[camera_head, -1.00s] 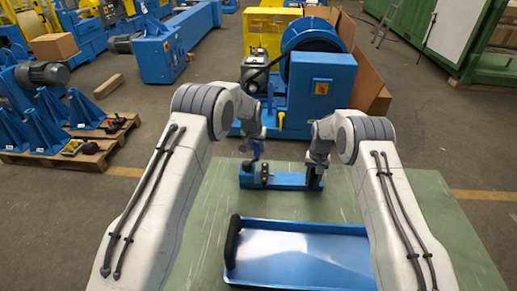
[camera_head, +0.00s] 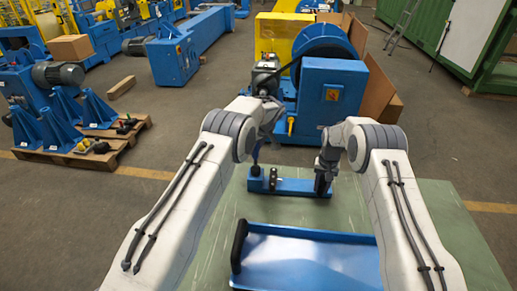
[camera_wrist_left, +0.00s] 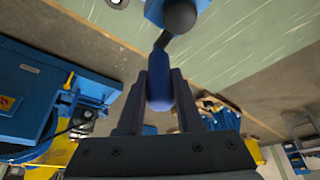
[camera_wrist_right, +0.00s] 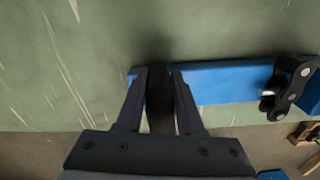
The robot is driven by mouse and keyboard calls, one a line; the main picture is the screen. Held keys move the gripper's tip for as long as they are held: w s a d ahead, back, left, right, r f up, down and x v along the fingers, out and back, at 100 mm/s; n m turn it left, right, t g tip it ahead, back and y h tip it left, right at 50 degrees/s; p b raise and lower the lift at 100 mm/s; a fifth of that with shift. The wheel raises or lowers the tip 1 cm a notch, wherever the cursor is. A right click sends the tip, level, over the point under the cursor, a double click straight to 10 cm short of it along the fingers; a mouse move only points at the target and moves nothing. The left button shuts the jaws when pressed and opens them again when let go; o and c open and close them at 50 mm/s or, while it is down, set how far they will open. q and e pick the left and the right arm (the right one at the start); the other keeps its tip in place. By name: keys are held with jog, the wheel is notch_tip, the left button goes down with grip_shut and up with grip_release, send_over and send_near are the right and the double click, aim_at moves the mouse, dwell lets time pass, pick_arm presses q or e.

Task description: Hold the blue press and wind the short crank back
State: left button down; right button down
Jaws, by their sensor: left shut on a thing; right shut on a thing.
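The blue press (camera_head: 297,187) is a long, low blue body lying on the green table. My right gripper (camera_head: 322,182) points down at its right end. In the right wrist view its fingers are shut on a black upright grip (camera_wrist_right: 158,88) standing at the end of the blue body (camera_wrist_right: 225,82). The short crank has a blue handle (camera_wrist_left: 158,88), held between the fingers of my left gripper (camera_head: 257,155) above the press's left end. A dark arm links the handle to a round dark hub (camera_wrist_left: 179,15). Black link plates (camera_wrist_right: 290,85) show on the press.
A blue tray (camera_head: 305,238) with a black side grip lies on the table (camera_head: 440,205) in front of the press. A blue machine (camera_head: 332,100) with a drum stands behind the table. A pallet (camera_head: 85,150) with blue brackets is at the left.

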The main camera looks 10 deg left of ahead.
pick_arm(q)
jog(key=shift+s+a+n+g+y, duration=0.2)
jog(key=shift+a+n+g, duration=0.15)
jog(key=shift+n, duration=0.5)
jog(key=shift+s+a+n+g+y, duration=0.1)
jog(key=shift+a+n+g+y, duration=0.25)
jog(key=shift+n, duration=0.45)
jog(key=shift+s+a+n+g+y, duration=0.1)
jog(key=shift+s+a+n+g, duration=0.1)
jog(key=shift+a+n, duration=0.45)
jog(key=shift+d+f+n, duration=0.1)
jog(key=shift+d+n, duration=0.1)
jog(key=shift+n, duration=0.1)
jog(key=c, duration=0.6)
grip_release()
jog(key=shift+d, duration=0.1)
jog(key=shift+r, duration=0.2)
jog(key=v, duration=1.1)
jog(key=shift+r, duration=0.35)
